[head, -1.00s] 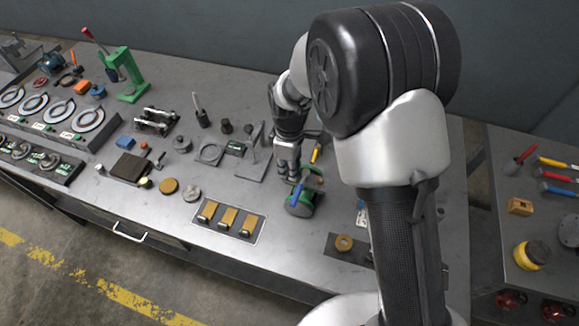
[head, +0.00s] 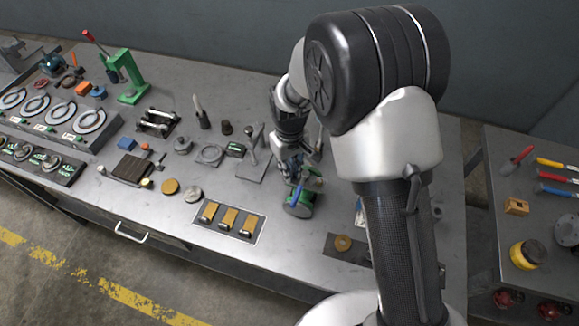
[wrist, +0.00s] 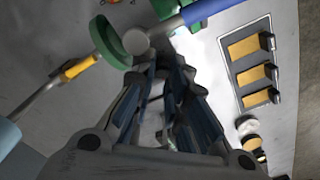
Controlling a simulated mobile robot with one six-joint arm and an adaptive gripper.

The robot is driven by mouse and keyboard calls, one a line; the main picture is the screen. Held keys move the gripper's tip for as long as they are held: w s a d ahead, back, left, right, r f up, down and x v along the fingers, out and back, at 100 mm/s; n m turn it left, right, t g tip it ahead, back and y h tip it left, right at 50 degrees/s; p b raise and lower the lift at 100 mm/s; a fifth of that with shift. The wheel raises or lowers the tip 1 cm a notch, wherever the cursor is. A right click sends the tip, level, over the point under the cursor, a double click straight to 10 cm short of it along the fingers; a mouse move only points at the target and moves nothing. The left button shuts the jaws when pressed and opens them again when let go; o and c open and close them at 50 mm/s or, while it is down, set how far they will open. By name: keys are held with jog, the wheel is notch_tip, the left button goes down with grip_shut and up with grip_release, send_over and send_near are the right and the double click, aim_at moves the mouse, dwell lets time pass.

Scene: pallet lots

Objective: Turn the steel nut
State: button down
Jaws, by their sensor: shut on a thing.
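My gripper (head: 290,176) points down at a green round fixture (head: 299,206) on the bench, near its right half. In the wrist view the fingers (wrist: 163,72) close around a small grey part, mostly hidden between them. I cannot tell for certain that this is the steel nut. The green fixture (wrist: 108,40) has a grey rounded piece (wrist: 135,43) beside the fingertips. A blue handle (wrist: 205,10) reaches to the upper right and a yellow-banded handle (wrist: 78,67) to the left. The blue handle also shows in the head view (head: 308,183).
A tray with brass blocks (head: 228,219) lies left of the fixture. A dark plate with a brass ring (head: 343,243) is to the right. Round discs (head: 170,186) and upright tools (head: 202,115) stand farther left. A second bench (head: 535,150) stands beyond a gap.

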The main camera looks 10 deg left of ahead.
jog(key=shift+m, duration=1.1)
jog(key=c, duration=1.6)
grip_release()
jog(key=shift+r, duration=4.05)
